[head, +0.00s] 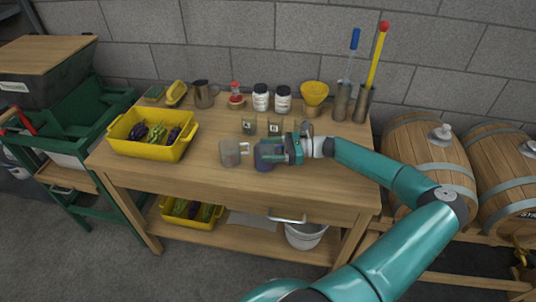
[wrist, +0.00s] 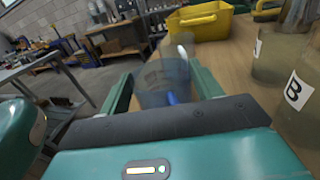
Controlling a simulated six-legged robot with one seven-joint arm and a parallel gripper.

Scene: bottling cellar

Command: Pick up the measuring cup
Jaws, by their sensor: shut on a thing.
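My gripper (head: 272,149) is shut on a bluish see-through cup (head: 264,161) near the front middle of the bench. In the wrist view the bluish cup (wrist: 162,88) sits between the two fingers, with a darker blue part low on it. It looks upright; I cannot tell whether its base touches the bench. A clear measuring cup with a pale handle (head: 230,154) stands just left of the held cup. In the wrist view it shows partly behind the held cup, with its white handle (wrist: 183,46) visible.
Two labelled glass beakers (head: 249,126) (head: 274,126) stand close behind my gripper. A yellow crate of vegetables (head: 150,150) is at the left of the wooden bench (head: 200,178). A metal jug (head: 205,94), white jars and a yellow funnel (head: 314,93) line the back. Barrels (head: 430,145) stand right.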

